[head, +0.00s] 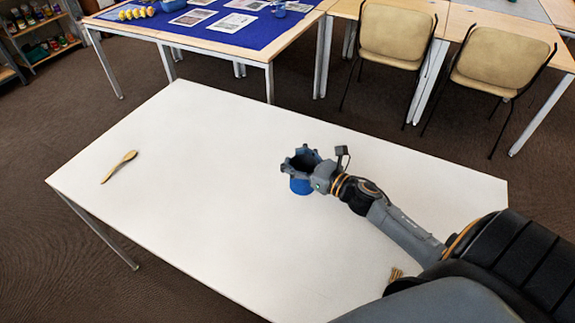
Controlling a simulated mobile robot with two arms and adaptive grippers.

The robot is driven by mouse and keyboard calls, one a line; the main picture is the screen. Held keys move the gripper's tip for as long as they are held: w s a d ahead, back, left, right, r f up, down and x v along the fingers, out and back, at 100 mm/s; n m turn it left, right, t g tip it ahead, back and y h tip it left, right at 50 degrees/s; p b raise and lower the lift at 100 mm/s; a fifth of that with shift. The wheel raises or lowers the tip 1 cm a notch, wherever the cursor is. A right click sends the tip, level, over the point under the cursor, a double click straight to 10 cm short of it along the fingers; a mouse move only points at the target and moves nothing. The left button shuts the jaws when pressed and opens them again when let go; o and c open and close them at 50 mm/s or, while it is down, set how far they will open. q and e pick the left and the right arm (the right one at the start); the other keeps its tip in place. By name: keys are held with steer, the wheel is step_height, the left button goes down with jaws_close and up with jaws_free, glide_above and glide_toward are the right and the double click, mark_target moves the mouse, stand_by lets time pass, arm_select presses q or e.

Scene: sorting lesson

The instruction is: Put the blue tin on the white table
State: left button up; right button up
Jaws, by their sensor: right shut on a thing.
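The blue tin (301,186) is at the middle of the white table (200,150). My right gripper (302,162) is shut around the upper part of the tin, and its fingers hide the top. The lower blue side shows below the fingers. I cannot tell whether the tin's base touches the table or is just above it. My left gripper is not in view.
A wooden spoon (119,166) lies at the table's left end. A small tan object (395,274) lies near my right arm. Behind are a table with a blue cloth (215,38) and two chairs (397,37). Much of the white tabletop is clear.

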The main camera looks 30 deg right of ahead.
steer(key=shift+w+f, duration=1)
steer(key=shift+f, duration=0.15)
step_height(320, 180, down, 3)
steer(key=shift+w+f, duration=0.15)
steer(key=shift+f, duration=0.1)
steer(key=shift+f, duration=0.1)
steer(key=o, duration=1.5)
